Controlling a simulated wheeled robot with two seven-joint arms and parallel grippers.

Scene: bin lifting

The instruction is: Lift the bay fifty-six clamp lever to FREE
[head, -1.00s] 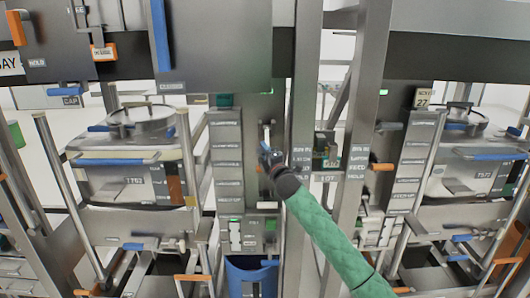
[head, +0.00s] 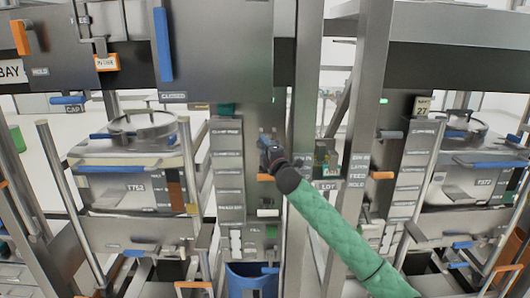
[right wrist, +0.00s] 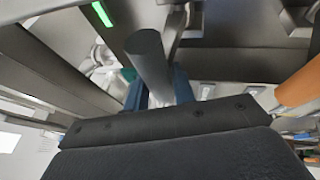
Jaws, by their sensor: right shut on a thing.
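My right gripper (head: 267,146) is at the narrow grey upright panel in the middle of the head view, at the end of my green-sleeved arm. In the right wrist view its blue fingers (right wrist: 160,88) are shut on a dark grey, round-ended bar, the clamp lever (right wrist: 149,58). The lever slants up between the fingers. In the head view the gripper hides most of the lever. I cannot read a bay number or a FREE mark beside it. My left gripper is not in view.
An orange handle (head: 266,177) sits just below my right gripper. A metal post (head: 302,100) stands close to its right. A labelled strip (head: 228,160) is to the left. A lidded vessel (head: 130,180) stands at the left, and a blue bin (head: 250,280) is below.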

